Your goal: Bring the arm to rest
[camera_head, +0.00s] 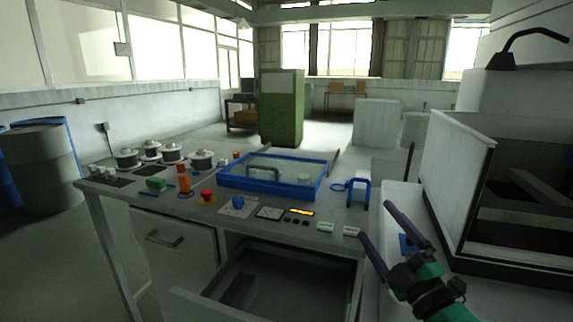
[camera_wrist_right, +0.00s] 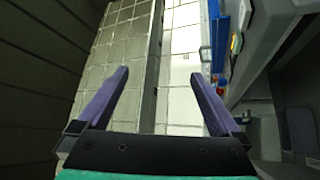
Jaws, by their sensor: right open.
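My right gripper (camera_head: 382,232) is at the lower right in the head view, beside the right end of the workbench (camera_head: 140,191). Its two purple fingers are spread apart with nothing between them. In the right wrist view the open fingers (camera_wrist_right: 157,95) show with a tiled light surface beyond them. My left gripper is in neither view.
On the bench are a blue-framed tray (camera_head: 225,183), an orange bottle (camera_head: 184,178), a red button (camera_head: 207,194) and several white pots. An open drawer (camera_head: 200,305) juts out in front. A large open machine housing (camera_head: 455,165) stands at the right. A green cabinet (camera_head: 281,108) stands behind.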

